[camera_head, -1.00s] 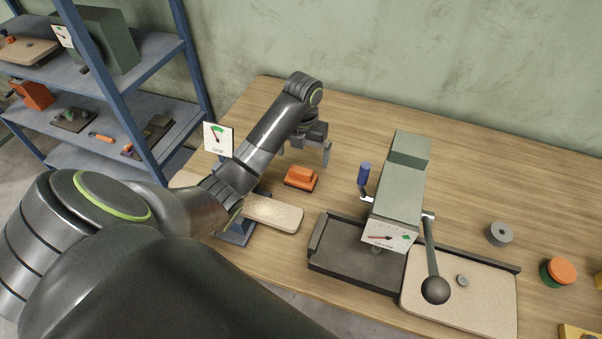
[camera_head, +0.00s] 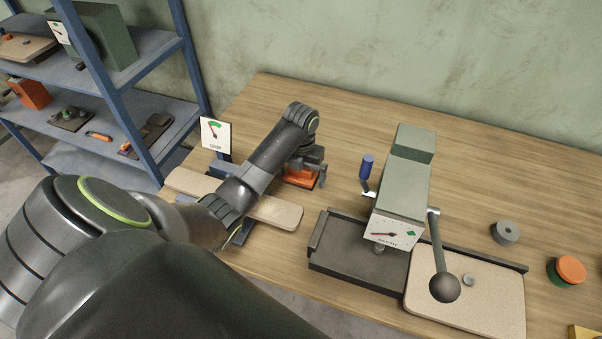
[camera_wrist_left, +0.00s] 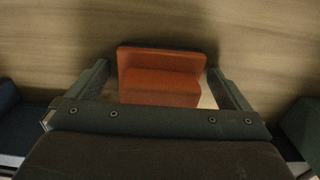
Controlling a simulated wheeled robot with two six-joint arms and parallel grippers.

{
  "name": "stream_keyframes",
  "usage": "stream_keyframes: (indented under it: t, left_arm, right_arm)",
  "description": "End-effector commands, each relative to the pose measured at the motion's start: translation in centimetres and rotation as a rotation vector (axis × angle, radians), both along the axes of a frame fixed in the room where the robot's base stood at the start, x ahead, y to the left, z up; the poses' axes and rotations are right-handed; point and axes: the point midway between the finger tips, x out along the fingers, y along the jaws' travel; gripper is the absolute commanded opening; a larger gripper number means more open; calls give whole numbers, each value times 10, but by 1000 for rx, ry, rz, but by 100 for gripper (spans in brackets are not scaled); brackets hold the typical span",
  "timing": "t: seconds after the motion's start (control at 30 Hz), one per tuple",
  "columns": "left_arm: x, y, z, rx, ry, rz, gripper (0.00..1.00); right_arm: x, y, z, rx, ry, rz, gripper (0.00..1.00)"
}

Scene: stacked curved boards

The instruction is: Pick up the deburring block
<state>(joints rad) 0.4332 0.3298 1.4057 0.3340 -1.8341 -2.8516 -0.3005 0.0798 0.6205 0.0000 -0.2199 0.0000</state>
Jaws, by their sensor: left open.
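The deburring block is most likely the orange stepped block (camera_head: 300,178) on the wooden table, left of the green press. In the head view my left gripper (camera_head: 308,176) is lowered over it and hides part of it. In the left wrist view the orange block (camera_wrist_left: 162,78) sits between the two open fingers of my left gripper (camera_wrist_left: 160,85). Small gaps show between block and fingers, and I cannot tell whether either finger touches it. My right gripper is not in view.
A green press (camera_head: 402,180) with a ball-ended lever (camera_head: 444,288) stands right of the gripper. A beige board (camera_head: 275,212) lies under my left arm. A blue shelf (camera_head: 140,160) stands at left. The table behind the block is clear.

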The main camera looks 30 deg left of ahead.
Motion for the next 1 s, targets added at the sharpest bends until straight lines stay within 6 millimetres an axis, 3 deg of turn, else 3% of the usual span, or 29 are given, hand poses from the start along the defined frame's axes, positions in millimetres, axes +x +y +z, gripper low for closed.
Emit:
stream_keyframes:
  t: [0.1, 0.47, 0.77, 1.0]
  left_arm:
    - [0, 0, 0, 0, 0, 0, 100]
    - [0, 0, 0, 0, 0, 0, 53]
    - [1, 0, 5, 0, -2, 0, 52]
    - [2, 1, 47, 3, -9, -2, 52]
  right_arm:
    - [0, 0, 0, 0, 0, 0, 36]
    - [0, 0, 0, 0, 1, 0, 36]
    - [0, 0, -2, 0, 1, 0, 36]
    - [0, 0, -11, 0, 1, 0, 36]
